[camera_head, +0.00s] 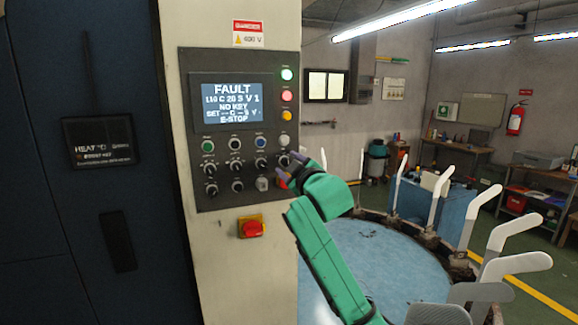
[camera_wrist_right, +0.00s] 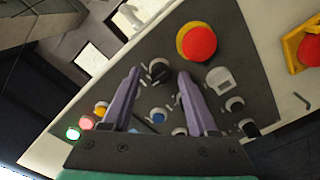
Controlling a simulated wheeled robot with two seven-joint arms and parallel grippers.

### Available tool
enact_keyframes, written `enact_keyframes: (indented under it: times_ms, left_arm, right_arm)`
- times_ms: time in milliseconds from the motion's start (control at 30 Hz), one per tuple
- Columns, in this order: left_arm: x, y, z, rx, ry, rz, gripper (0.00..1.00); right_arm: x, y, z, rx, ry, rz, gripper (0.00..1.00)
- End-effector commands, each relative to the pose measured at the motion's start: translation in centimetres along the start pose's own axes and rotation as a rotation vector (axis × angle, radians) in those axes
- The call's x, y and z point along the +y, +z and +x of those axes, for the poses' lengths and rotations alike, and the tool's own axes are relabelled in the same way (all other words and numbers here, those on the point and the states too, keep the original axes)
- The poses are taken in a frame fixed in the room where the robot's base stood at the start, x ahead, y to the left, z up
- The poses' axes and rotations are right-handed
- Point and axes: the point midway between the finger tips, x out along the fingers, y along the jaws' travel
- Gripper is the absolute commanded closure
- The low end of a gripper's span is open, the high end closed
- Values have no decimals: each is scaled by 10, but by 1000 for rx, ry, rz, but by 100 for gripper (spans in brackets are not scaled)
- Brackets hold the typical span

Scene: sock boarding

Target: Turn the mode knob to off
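The grey control panel (camera_head: 222,118) is on the cream cabinet, with rows of buttons and knobs below a lit screen (camera_head: 232,103). My right gripper (camera_head: 290,164) is at the panel's right edge. In the right wrist view its two purple fingers (camera_wrist_right: 159,74) are open, one on each side of a black knob (camera_wrist_right: 160,70) beside the red mushroom button (camera_wrist_right: 198,42). I cannot tell whether they touch the knob. The knob labels are too small to read, so I cannot confirm which is the mode knob. My left gripper is not in view.
A red switch on a yellow plate (camera_head: 251,227) is below the panel. A key switch (camera_wrist_right: 220,79) is close to the right finger. A blue round table (camera_head: 362,262) with white sock forms (camera_head: 512,228) stands at right.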

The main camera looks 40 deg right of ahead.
Motion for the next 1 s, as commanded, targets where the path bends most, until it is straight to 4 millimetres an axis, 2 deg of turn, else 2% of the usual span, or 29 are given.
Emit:
enact_keyframes:
  times_ms: [167,267,367,500,600,700,833,1000]
  left_arm:
    - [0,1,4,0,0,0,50]
    - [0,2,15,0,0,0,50]
    - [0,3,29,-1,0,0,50]
    - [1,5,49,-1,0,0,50]
    - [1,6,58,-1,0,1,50]
    - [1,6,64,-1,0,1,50]
    - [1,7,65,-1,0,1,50]
    - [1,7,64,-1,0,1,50]
  right_arm:
    - [-1,2,-5,0,0,0,40]
    - [-3,3,-19,2,2,0,40]
    - [-4,5,-43,4,4,-1,40]
    - [-5,5,-86,5,3,-3,40]
    - [-4,4,-113,4,3,-2,40]
    - [-2,3,-133,2,2,0,40]
    - [-1,2,-144,0,0,0,40]
    - [0,1,-145,-2,-1,0,40]
